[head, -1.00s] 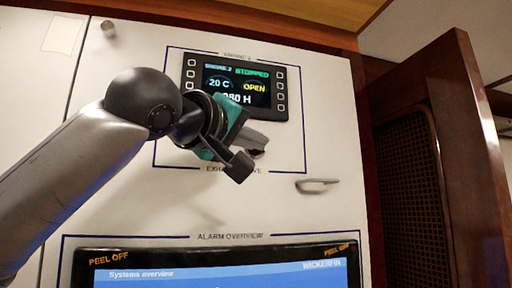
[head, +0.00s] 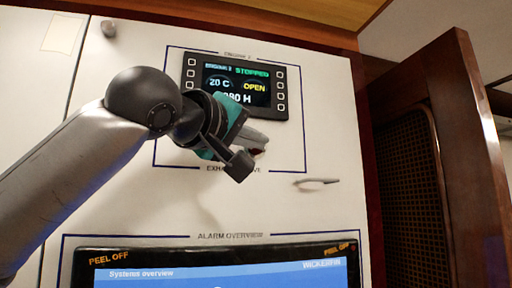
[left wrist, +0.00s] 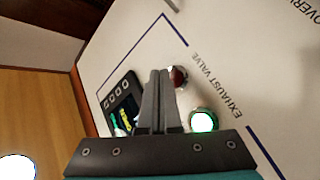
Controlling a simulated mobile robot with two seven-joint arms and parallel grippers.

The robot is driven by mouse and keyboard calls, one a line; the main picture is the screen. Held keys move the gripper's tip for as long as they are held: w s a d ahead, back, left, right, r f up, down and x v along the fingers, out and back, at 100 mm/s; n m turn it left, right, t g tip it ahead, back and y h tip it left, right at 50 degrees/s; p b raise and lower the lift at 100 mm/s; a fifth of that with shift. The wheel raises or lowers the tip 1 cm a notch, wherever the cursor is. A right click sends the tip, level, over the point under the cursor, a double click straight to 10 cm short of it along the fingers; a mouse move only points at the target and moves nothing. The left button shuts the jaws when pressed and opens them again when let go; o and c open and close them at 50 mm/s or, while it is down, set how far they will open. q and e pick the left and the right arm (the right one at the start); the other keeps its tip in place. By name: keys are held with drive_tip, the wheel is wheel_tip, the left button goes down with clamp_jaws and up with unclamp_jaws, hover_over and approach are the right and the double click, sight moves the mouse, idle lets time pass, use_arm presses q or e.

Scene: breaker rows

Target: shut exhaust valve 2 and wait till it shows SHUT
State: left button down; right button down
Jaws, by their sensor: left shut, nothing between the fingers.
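The engine 2 display (head: 236,86) on the white panel reads STOPPED, 20 C and OPEN; its lower line is partly hidden by my gripper. Below it is the exhaust valve label (head: 215,169), partly covered by my arm. My left gripper (head: 262,143) is shut and empty in front of the valve controls. In the left wrist view a red button (left wrist: 179,76) sits just beside the closed fingertips, and a green-lit button (left wrist: 203,120) is to their lower right. I cannot tell whether the fingers touch the red button. My right gripper is not in view.
An alarm overview screen (head: 220,274) is below, in the same white panel. A metal handle (head: 316,183) sticks out right of the valve box. A brown wooden door (head: 470,140) stands at the right. The panel between the valve box and the screen is clear.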

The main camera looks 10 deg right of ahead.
use_arm(q)
drive_tip(key=shift+w, duration=0.15)
idle(0.5)
drive_tip(key=shift+w, duration=0.3)
drive_tip(key=shift+w+p, duration=0.4)
drive_tip(key=shift+p, duration=0.15)
idle(0.5)
drive_tip(key=shift+s, duration=0.1)
drive_tip(key=shift+s+b, duration=0.55)
drive_tip(key=shift+s, duration=0.2)
